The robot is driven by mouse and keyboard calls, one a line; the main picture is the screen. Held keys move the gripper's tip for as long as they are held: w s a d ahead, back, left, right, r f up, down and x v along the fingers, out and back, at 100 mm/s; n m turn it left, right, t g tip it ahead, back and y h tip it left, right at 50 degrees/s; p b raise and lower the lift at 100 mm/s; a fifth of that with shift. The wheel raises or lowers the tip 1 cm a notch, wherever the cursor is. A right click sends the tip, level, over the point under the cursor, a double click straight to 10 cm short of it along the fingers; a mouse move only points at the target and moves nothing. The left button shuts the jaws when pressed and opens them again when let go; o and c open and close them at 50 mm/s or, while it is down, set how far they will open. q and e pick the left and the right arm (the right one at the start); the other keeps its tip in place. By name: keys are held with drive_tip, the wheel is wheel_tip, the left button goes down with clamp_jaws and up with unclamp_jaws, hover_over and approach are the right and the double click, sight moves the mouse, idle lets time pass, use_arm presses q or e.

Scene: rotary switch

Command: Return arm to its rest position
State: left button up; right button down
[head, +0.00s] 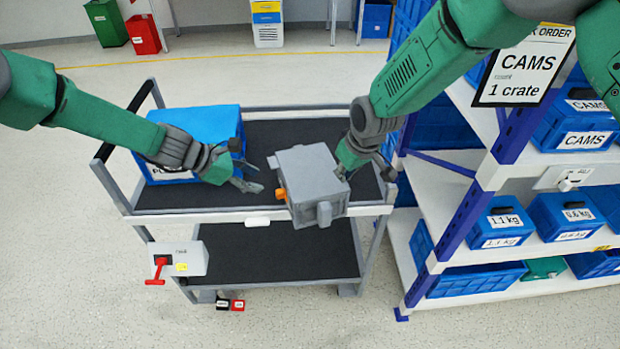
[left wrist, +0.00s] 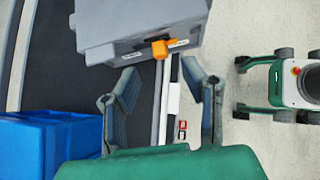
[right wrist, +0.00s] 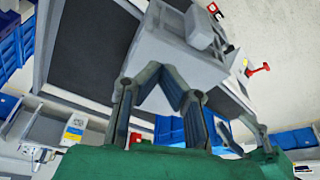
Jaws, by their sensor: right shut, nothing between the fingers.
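A grey box (head: 312,172) with an orange rotary knob (head: 281,195) on its left side sits at the front right of the cart's upper shelf. The knob (left wrist: 161,48) also shows in the left wrist view, ahead of my left fingers. My left gripper (head: 252,176) is open and empty, to the left of the box and apart from it. My right gripper (head: 343,172) is shut with nothing in it, close at the box's right side. In the right wrist view the box (right wrist: 180,55) fills the space just beyond its fingertips; I cannot tell whether they touch.
A blue bin (head: 215,122) stands on the cart's left part. The cart's front rim (head: 190,220) carries a white box with a red handle (head: 156,270). A rack with blue crates (head: 495,228) stands close on the right. The dark shelf behind the grey box is clear.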

drive_tip(key=shift+r, duration=0.4)
